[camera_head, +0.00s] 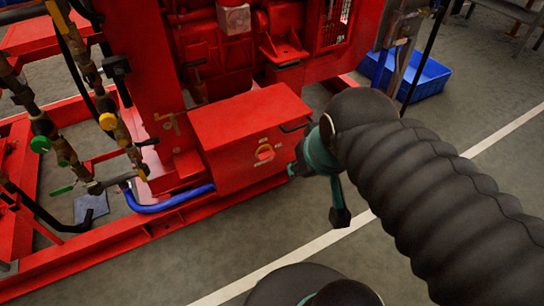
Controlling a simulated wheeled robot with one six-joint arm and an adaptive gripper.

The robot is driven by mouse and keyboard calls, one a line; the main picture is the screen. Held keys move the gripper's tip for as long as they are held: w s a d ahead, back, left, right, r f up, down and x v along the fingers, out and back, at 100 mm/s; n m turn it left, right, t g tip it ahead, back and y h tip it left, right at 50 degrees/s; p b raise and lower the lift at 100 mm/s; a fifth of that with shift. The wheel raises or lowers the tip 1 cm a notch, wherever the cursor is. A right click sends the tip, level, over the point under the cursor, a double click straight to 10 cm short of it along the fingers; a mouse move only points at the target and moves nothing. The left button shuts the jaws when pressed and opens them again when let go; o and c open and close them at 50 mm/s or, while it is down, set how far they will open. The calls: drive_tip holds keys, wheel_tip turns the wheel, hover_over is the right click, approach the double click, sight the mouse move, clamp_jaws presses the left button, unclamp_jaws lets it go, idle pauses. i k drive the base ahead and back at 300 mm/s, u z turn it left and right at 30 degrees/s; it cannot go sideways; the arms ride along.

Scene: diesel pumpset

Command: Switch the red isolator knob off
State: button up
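My arm, in a dark ribbed cover, comes in from the right. My gripper (297,166) is just right of the knob, near the box's right edge, with a gap between it and the knob in the picture. The fingers are small and partly hidden by the teal wrist, so their opening is unclear. No contact with the knob is visible.
A red skid frame (160,232) runs along the floor below the box, with a blue hose (170,203) beside it. Pipes with coloured valve handles stand at left. A blue crate (425,80) lies behind my arm.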

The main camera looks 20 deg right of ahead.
sight(265, 153)
drive_tip(key=z, duration=1.9)
drive_tip(key=k, duration=1.1)
drive_tip(key=u, duration=1.7)
drive_tip(key=i, duration=0.5)
